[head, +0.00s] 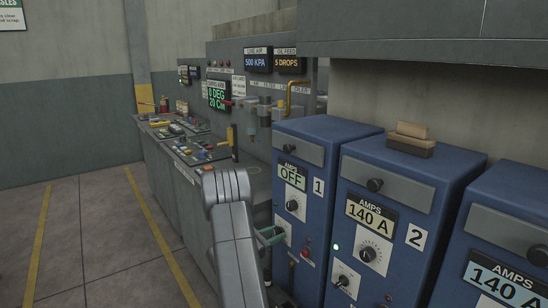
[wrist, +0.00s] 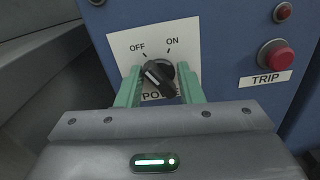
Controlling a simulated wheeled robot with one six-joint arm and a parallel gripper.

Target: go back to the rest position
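My gripper (wrist: 160,72) is open, its two green fingers on either side of a black rotary power knob (wrist: 163,79), with small gaps showing beside it. The knob is on a white plate (wrist: 125,44) marked OFF and ON; its bar slants, upper end toward OFF. In the head view my gripper (head: 270,236) is low at the front of the blue cabinet numbered 1 (head: 312,152), whose AMPS display (head: 292,177) reads OFF. My arm and gripper hide the knob in the head view.
A red TRIP button (wrist: 277,57) is right of the knob. Cabinet 2 (head: 400,185) reads 140 A, with a green lamp lit and tan blocks (head: 410,138) on top. A control console (head: 185,145) stands behind my arm. Floor (head: 100,235) at the left is clear.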

